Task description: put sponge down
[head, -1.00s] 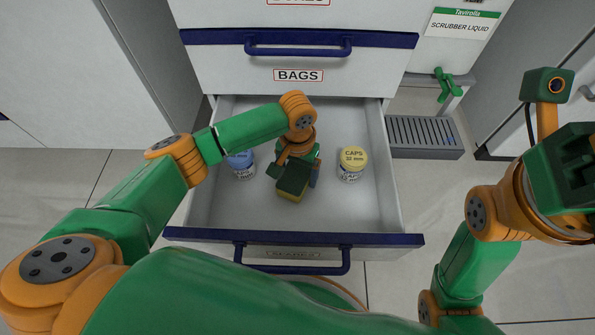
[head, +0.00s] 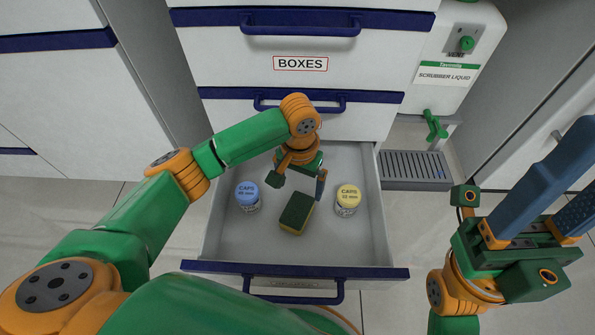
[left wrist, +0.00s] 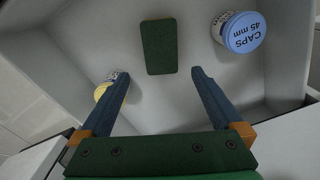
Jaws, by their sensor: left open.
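The sponge (head: 296,214), dark green on top with a yellow underside, lies on the floor of the open drawer (head: 240,255). It also shows in the left wrist view (left wrist: 158,46). My left gripper (head: 300,185) is open and empty inside the drawer, just behind the sponge and apart from it. In the left wrist view its blue fingers (left wrist: 162,80) are spread wide, with the sponge beyond their tips. My right gripper (head: 535,220) is at the right of the head view, outside the drawer, with its two blue fingers apart.
A blue-lidded caps jar (head: 247,196) stands left of the sponge and a yellow-lidded caps jar (head: 348,200) stands right of it. The drawer front is clear. A closed drawer labelled BOXES (head: 300,64) and a grey drip grate (head: 414,166) are behind.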

